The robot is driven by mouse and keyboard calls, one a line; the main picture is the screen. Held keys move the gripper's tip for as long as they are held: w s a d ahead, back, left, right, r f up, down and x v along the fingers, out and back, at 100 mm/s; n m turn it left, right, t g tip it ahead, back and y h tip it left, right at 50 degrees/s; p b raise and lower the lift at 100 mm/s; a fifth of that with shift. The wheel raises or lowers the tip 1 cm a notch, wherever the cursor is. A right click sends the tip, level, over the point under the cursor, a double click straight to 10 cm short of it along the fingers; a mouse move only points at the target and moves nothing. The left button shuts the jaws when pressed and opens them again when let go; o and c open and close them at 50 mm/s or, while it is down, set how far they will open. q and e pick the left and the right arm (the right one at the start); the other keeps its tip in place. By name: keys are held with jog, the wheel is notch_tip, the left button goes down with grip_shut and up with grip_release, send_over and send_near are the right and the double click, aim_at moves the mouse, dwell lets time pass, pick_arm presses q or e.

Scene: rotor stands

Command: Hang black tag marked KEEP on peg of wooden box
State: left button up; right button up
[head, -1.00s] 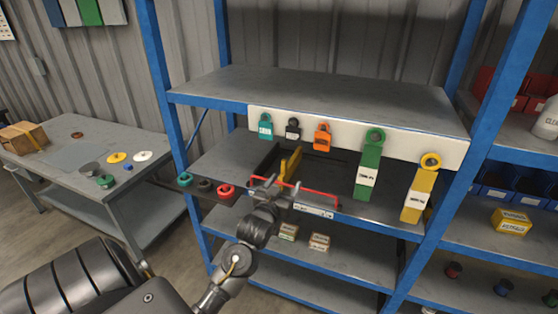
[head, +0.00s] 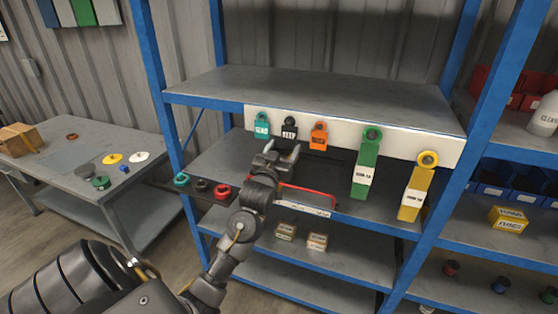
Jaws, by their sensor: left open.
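The black tag (head: 289,128) hangs on the white board (head: 350,137) along the front of the shelf, between a teal tag (head: 261,126) and an orange tag (head: 318,136). Its white lettering is small, and seems to read KEEP. My left gripper (head: 283,149) is open just below the black tag, its fingers pointing up toward it; I cannot tell whether they touch. My right gripper is not in view.
Green (head: 366,165) and yellow (head: 417,190) long tags hang to the right. A red-edged tray (head: 308,195) lies on the shelf behind my left arm. Teal, black and red rings sit at the shelf's left. The grey table (head: 75,165) holds several small discs.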

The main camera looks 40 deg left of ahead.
aim_at(289, 137)
pick_arm(q)
jog(key=shift+x, duration=1.55)
jog(key=shift+w+r, duration=0.1)
jog(key=shift+w, duration=0.05)
jog(key=c, duration=0.7)
jog(key=shift+a+r+p, duration=0.1)
jog(key=shift+r+p, duration=0.15)
jog(key=shift+p, duration=0.05)
